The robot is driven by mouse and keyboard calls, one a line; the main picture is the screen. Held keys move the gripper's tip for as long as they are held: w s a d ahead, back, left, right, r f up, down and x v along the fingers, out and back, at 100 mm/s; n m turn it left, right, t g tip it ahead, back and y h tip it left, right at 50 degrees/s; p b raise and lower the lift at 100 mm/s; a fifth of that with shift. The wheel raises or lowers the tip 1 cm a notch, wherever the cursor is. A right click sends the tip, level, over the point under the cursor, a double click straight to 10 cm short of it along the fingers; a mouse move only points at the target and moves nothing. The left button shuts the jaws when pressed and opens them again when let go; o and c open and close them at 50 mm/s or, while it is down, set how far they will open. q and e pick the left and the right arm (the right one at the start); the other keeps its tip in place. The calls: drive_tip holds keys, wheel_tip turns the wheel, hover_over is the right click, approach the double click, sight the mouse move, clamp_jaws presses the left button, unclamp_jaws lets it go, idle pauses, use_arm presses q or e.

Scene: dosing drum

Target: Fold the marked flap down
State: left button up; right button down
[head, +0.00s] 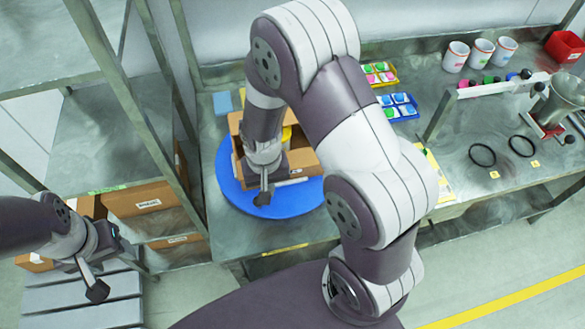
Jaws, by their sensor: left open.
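An open cardboard box (303,160) stands on a round blue turntable (290,207) on the metal bench. One flap spreads out toward the right front, with a small white label near its edge. I cannot tell which flap carries the mark. Something yellow (287,133) shows inside the box. My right gripper (264,194) points down at the front of the box and hides part of it; its finger gap is unclear, and I cannot tell whether it touches a flap. My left gripper (108,268) is open and empty at the lower left, well away from the box.
A metal shelf rack with cardboard boxes (140,200) stands at the left. Trays of coloured blocks (398,107), several mugs (482,52), black rings (482,155) and a red bin (564,46) lie further right on the bench. A blue pad (222,103) lies behind the turntable.

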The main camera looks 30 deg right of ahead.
drive_tip(key=w+r+p, duration=0.1)
drive_tip(key=w, duration=0.1)
drive_tip(key=w+d+r+p, duration=0.1)
drive_tip(key=w, duration=0.1)
drive_tip(key=shift+r+p, duration=0.35)
drive_tip(key=shift+r, duration=0.05)
drive_tip(key=shift+w+d+r+p, duration=0.15)
drive_tip(key=shift+w+r+p, duration=0.1)
drive_tip(key=shift+w, duration=0.3)
drive_tip(key=shift+w+d+r+p, duration=0.1)
drive_tip(key=shift+w+r+p, duration=0.15)
drive_tip(key=shift+w, duration=0.3)
drive_tip(key=shift+w, duration=0.1)
drive_tip(key=w+d, duration=0.1)
drive_tip(key=w, duration=0.5)
drive_tip(key=shift+w+d, duration=0.3)
drive_tip(key=shift+w, duration=0.1)
